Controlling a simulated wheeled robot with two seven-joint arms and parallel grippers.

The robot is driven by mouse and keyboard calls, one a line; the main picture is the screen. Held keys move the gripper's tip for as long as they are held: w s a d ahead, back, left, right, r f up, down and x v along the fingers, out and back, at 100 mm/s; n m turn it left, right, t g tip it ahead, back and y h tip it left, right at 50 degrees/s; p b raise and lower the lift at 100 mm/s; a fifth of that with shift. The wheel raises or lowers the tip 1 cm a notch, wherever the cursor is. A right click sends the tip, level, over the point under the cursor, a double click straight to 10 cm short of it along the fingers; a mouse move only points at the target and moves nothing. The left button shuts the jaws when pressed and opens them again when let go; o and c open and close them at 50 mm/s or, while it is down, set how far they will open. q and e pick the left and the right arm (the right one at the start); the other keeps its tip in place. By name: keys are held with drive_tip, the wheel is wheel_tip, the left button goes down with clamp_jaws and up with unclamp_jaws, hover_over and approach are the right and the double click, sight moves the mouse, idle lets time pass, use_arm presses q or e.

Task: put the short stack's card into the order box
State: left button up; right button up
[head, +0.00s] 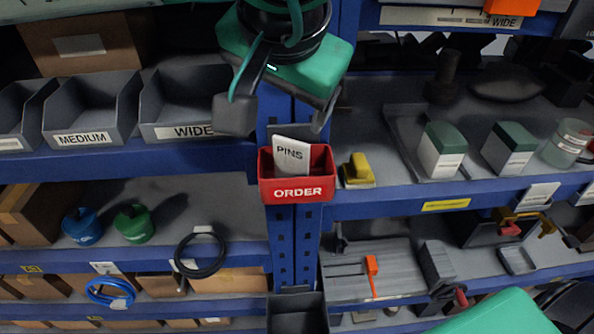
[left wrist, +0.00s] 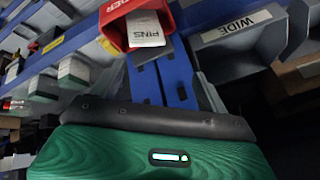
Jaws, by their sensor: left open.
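The red order box (head: 297,190) is fixed to the blue upright and carries the label ORDER. A white card marked PINS (head: 291,156) stands in it, slightly tilted, with its top above the rim. In the left wrist view the card (left wrist: 146,28) shows inside the red box (left wrist: 112,32). My left gripper (head: 275,116) is open and empty, above the box and apart from the card; its fingers are spread to either side. My right gripper cannot be made out; only a green part of my body shows at the lower right of the head view.
Grey bins labelled MEDIUM (head: 85,138) and WIDE (head: 195,132) sit on the shelf at left. A yellow item (head: 358,170) stands close to the right of the box. Green-topped cartons (head: 441,150) stand farther right. A dark open bin (head: 297,314) is below.

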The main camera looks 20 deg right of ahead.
use_arm(q)
drive_tip(key=b+v, duration=0.2)
drive_tip(key=v, duration=1)
drive_tip(key=shift+f, duration=0.1)
